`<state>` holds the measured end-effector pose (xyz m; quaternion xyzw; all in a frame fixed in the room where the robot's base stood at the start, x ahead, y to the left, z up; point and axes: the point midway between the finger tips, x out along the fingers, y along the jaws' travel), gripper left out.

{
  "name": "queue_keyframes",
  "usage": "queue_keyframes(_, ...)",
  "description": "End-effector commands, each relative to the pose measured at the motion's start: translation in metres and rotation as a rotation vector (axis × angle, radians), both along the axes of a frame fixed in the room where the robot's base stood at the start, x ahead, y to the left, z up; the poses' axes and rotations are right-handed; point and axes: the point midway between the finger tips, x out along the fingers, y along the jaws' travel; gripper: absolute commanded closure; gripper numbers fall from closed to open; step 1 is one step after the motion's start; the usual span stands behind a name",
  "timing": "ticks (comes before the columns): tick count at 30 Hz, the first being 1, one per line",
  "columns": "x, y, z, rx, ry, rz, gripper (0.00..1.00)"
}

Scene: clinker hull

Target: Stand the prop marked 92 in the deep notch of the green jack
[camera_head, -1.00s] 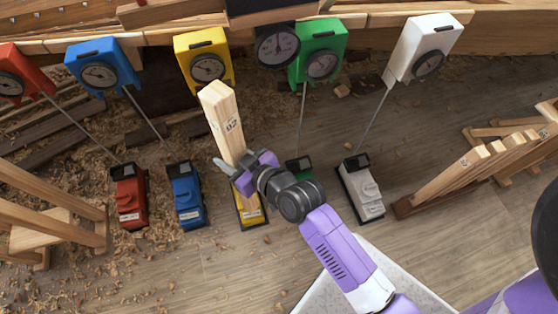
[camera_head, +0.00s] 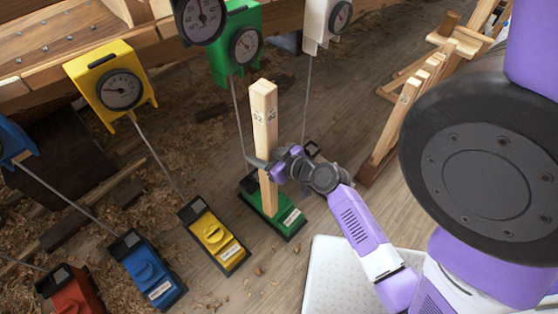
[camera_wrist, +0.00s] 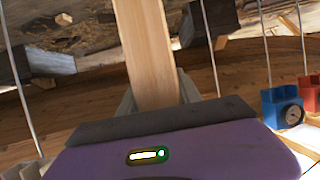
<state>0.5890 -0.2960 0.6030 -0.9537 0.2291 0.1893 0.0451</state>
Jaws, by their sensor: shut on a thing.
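The wooden prop (camera_head: 265,105) is a pale, square-section post with dark printed digits near its top, too small to read surely. It stands about upright in my gripper (camera_head: 271,170), which is shut around its lower half. The prop also shows in the wrist view (camera_wrist: 146,50), rising from between the fingers. The green jack (camera_head: 288,222) is a low block on the floor with a white label. The prop's lower end shows in front of or over the middle of this jack. I cannot tell whether it touches it, and the notches are hard to make out.
A yellow jack (camera_head: 214,236), a blue jack (camera_head: 148,270) and a red jack (camera_head: 72,292) stand to the left. Thin rods run up to coloured gauge boxes, including the green one (camera_head: 237,42). A rack of wooden props (camera_head: 408,105) stands at right.

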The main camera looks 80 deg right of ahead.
Motion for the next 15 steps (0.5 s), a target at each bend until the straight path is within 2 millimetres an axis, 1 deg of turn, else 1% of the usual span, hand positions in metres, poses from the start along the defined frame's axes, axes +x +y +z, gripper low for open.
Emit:
queue_keyframes(1,-0.012,-0.012,-0.01,-0.005,-0.002,-0.024,1.0)
queue_keyframes(3,-0.026,-0.022,-0.013,-0.004,-0.003,-0.047,1.0)
queue_keyframes(6,-0.04,-0.032,-0.016,-0.001,-0.003,-0.068,1.0)
queue_keyframes(10,-0.047,-0.037,-0.016,-0.002,-0.003,-0.079,1.0)
queue_keyframes(15,-0.043,-0.04,-0.014,-0.001,-0.004,-0.08,1.0)
